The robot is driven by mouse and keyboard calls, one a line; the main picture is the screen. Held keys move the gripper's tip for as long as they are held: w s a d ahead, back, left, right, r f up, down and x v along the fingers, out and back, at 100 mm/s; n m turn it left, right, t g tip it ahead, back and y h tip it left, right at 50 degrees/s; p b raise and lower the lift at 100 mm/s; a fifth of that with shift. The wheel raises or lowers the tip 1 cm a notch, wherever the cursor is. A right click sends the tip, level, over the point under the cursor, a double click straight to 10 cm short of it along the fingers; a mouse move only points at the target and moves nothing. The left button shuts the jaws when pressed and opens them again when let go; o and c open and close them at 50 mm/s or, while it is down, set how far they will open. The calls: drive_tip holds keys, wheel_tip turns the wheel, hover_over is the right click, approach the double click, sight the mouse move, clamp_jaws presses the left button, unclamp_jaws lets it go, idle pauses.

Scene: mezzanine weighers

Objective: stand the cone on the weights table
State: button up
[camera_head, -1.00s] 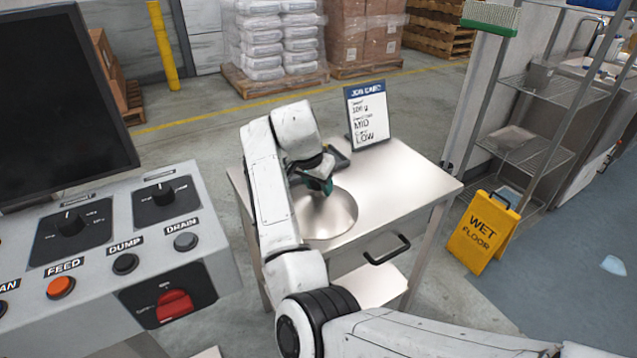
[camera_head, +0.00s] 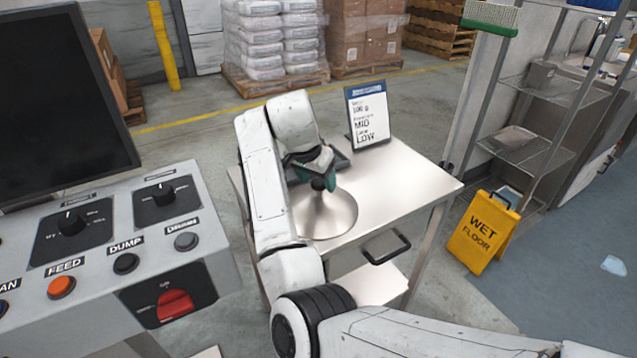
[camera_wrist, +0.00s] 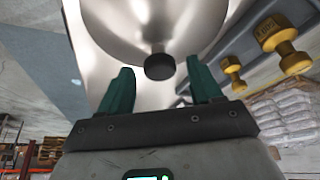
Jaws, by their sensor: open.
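The cone (camera_head: 335,217) is shiny silver metal with a wide round base and a black knob on top. In the head view it stands upright on the steel weights table (camera_head: 405,172). In the wrist view the cone (camera_wrist: 150,28) fills the top, its black knob (camera_wrist: 159,67) pointing towards me. My gripper (camera_head: 318,178) is just over the cone's top. In the wrist view my gripper (camera_wrist: 160,72) is open, its two teal fingers either side of the knob with gaps showing. Part of the cone's left side is hidden by my arm.
A dark tray (camera_head: 338,161) lies behind the cone; yellow weights (camera_wrist: 282,42) show in it from the wrist. A job card (camera_head: 368,115) stands at the table's back. A control panel (camera_head: 100,245) is left; a wet-floor sign (camera_head: 482,232) is right. The table's right part is clear.

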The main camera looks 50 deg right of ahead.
drive_tip(key=v, duration=0.9)
drive_tip(key=shift+a+r, duration=0.2)
drive_tip(key=shift+r, duration=0.1)
